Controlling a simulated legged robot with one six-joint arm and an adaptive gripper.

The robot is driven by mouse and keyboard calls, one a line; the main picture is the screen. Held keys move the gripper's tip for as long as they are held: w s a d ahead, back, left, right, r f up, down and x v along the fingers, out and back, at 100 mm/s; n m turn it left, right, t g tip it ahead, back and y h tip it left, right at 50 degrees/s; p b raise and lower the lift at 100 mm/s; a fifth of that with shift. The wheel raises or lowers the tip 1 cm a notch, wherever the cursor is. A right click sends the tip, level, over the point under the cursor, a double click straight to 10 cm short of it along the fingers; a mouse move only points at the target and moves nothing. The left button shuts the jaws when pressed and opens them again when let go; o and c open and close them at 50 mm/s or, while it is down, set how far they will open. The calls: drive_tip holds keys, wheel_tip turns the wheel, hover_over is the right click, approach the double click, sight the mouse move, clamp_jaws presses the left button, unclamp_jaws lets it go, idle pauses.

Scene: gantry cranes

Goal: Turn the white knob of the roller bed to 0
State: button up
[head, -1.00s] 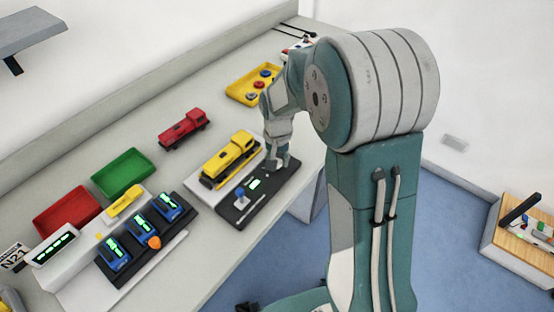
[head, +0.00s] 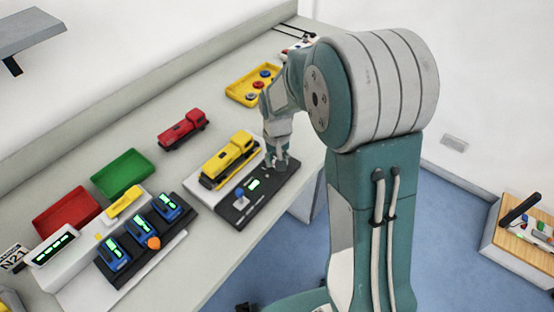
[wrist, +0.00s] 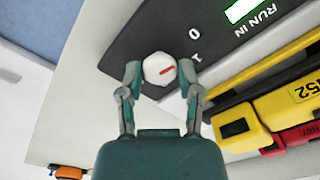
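The white knob (wrist: 159,69) sits on the dark panel of the roller bed (wrist: 140,40), with a red mark on its face. In the wrist view the mark points right, roughly at the printed 1; the printed 0 is just above the 1. My gripper (wrist: 160,74) has one finger on each side of the knob, with the fingertips against its sides. In the head view my gripper (head: 278,164) is low over the far right end of the roller bed (head: 238,215) and hides the knob.
A yellow truck (head: 230,160) stands on the roller bed, close beside the panel. A red truck (head: 183,130), a green tray (head: 123,173) and a yellow tray (head: 240,92) are on the table. A second control panel (head: 125,270) is at front left.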

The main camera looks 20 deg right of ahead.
drive_tip(key=o, duration=0.3)
drive_tip(key=shift+w+r, duration=0.1)
drive_tip(key=shift+w, duration=0.1)
drive_tip(key=shift+o, duration=0.2)
drive_tip(key=shift+s, duration=0.1)
wheel_tip(320, 180, up, 12)
drive_tip(key=shift+a, duration=0.1)
idle(0.3)
drive_tip(key=s+r+t, duration=0.2)
drive_tip(key=s+r, duration=0.1)
drive_tip(key=s, duration=0.7)
drive_tip(key=s+r+n+t, duration=0.1)
drive_tip(key=s+r+t, duration=0.2)
drive_tip(key=s, duration=0.8)
drive_tip(key=shift+s+r+n+t, duration=0.2)
drive_tip(key=shift+r+n+t, duration=0.1)
drive_tip(key=shift+r, duration=0.2)
